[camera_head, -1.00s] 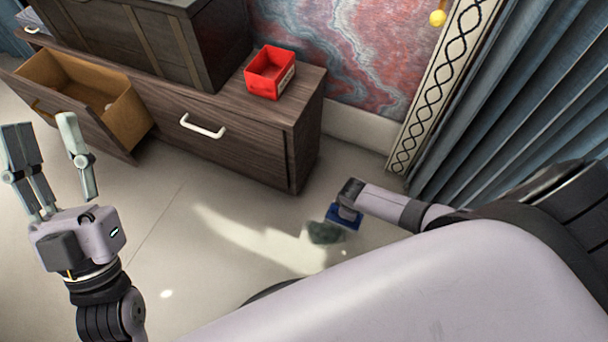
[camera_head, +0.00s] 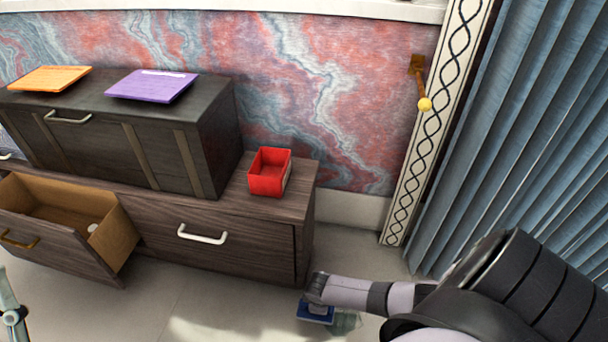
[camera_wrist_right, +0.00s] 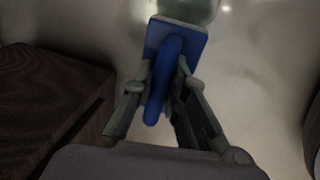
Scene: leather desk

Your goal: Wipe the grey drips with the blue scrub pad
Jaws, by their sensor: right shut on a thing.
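The blue scrub pad (camera_head: 316,312) is low at the floor beside the right end of the dresser. It also shows in the right wrist view (camera_wrist_right: 177,40), with its long blue handle between the fingers. My right gripper (camera_head: 318,290) is shut on that handle. A grey-green drip patch (camera_head: 346,322) lies on the floor just right of the pad; in the right wrist view it shows at the top edge (camera_wrist_right: 188,8), partly covered by the pad. My left gripper (camera_head: 12,315) shows only as one finger at the left edge, so its opening is hidden.
The dark dresser (camera_head: 262,236) stands left of the pad, with an open drawer (camera_head: 55,240) at its left and a red box (camera_head: 270,172) on top. Blue curtains (camera_head: 510,130) hang at the right. The pale floor (camera_head: 190,300) in front is clear.

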